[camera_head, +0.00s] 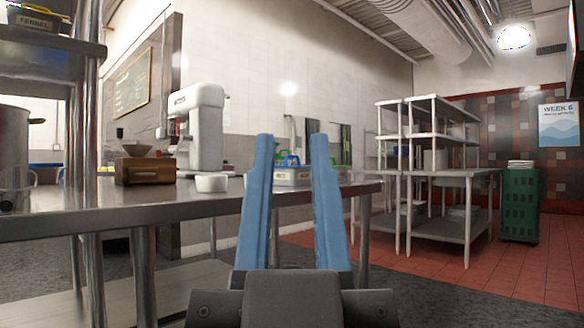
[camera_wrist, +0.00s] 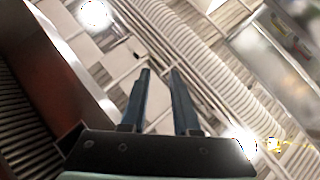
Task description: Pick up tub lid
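I cannot pick out a tub lid for certain in either view. A small round white tub or bowl (camera_head: 211,183) stands on the steel table (camera_head: 120,215) in the head view; whether a lid is on it I cannot tell. My gripper (camera_head: 291,142) points upward in front of the table, its two blue fingers apart with nothing held between them. In the wrist view my gripper (camera_wrist: 160,72) is also open and empty, against the ceiling. My fingers partly hide a light tray (camera_head: 291,177) with small green and blue items at the table's right part.
A white mixer (camera_head: 199,130) and a wooden box (camera_head: 145,171) stand on the table. A steel shelf post (camera_head: 84,130) rises at the left. A wire-leg shelving unit (camera_head: 452,173) and a green crate stack (camera_head: 520,205) stand at the right. Red floor (camera_head: 400,246) is open between.

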